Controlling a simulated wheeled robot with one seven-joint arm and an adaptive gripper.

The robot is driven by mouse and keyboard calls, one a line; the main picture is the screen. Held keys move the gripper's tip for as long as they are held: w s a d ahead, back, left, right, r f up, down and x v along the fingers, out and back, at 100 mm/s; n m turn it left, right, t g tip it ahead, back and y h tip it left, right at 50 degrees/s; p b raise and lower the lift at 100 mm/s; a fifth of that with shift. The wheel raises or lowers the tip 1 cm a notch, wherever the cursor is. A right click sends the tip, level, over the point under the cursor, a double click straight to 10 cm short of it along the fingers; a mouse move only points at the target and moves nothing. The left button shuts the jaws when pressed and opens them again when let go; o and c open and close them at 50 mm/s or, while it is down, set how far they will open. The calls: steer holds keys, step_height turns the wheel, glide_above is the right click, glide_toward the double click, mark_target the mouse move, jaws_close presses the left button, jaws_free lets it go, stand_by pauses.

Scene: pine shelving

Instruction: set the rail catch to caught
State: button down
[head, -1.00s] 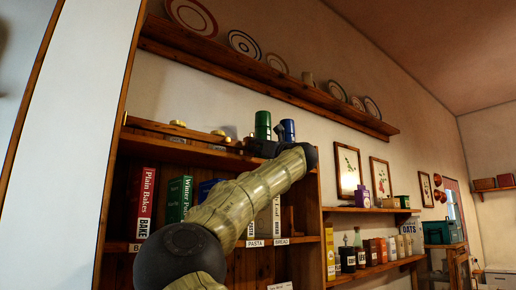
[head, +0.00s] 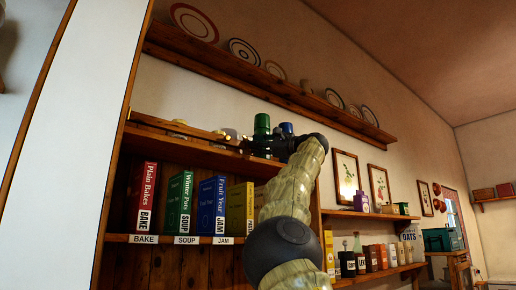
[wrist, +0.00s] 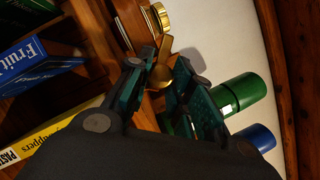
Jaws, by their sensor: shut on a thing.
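The rail catch shows in the wrist view as a small brass lever (wrist: 161,76) at the wooden rail, between my fingertips. My gripper (wrist: 164,68) is shut on this lever, with a dark green finger pad on either side. In the head view my gripper (head: 248,146) is at the right part of the wooden rail (head: 170,128) along the top of the bookcase. The catch is too small and too covered there to make out its position. Whether it is caught cannot be told from these views.
A green canister (head: 262,124) and a blue canister (head: 286,129) stand close beside my gripper. A round brass piece (wrist: 158,17) is farther along the rail. Labelled books, including a blue one (head: 211,205), stand below. A plate shelf (head: 270,78) runs above.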

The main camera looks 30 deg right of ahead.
steer(key=shift+d+r+n+g+p, duration=0.1)
steer(key=shift+n+g+p, duration=0.6)
steer(key=shift+n, duration=1.4)
steer(key=shift+d+r+n+g+p, duration=0.1)
steer(key=shift+n+g+p, duration=0.6)
steer(key=shift+n, duration=1.4)
steer(key=c, duration=1.2)
jaws_free()
steer(key=v, duration=1.2)
steer(key=shift+d, duration=0.15)
